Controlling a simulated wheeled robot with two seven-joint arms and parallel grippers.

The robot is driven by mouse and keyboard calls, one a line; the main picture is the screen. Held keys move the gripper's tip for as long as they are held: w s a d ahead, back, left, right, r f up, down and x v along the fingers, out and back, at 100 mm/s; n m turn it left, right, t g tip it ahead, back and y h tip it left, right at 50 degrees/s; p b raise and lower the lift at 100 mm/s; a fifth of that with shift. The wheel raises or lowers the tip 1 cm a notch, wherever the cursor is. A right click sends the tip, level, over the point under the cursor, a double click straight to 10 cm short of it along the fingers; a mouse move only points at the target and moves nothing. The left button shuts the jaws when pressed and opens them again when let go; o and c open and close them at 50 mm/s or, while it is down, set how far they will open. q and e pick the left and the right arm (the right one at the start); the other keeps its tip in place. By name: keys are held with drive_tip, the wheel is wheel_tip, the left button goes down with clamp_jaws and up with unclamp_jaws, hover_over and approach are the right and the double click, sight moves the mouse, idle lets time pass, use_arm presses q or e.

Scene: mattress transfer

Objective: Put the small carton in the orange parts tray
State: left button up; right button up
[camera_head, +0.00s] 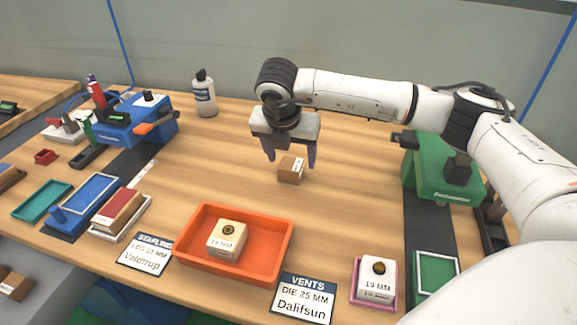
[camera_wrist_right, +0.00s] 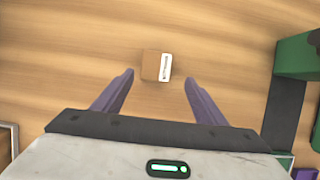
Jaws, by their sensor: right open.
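The small carton (camera_head: 290,170) is a brown box with a white label, lying on the wooden table near the middle. In the right wrist view the carton (camera_wrist_right: 151,66) lies ahead of and between the two purple fingers, with space on both sides. My right gripper (camera_head: 291,158) is open and empty, just above and behind the carton. It also shows open in the right wrist view (camera_wrist_right: 158,88). The orange parts tray (camera_head: 268,276) is at the front middle and holds a cream block (camera_head: 226,241) marked 19 MM. My left gripper is not in view.
A white bottle (camera_head: 205,97) stands at the back. A blue machine (camera_head: 135,122) is at the left and a green machine (camera_head: 440,170) at the right. Label cards (camera_head: 303,300) and a pink tray (camera_head: 391,300) lie along the front. The table between carton and orange tray is clear.

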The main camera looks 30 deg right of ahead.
sight(290, 165)
drive_tip(key=x, duration=0.6)
drive_tip(key=shift+w+a+r+p, duration=0.1)
drive_tip(key=shift+w+a+p, duration=0.05)
drive_tip(key=shift+w+p, duration=0.25)
drive_tip(key=shift+r, duration=0.1)
drive_tip(key=c, duration=1.3)
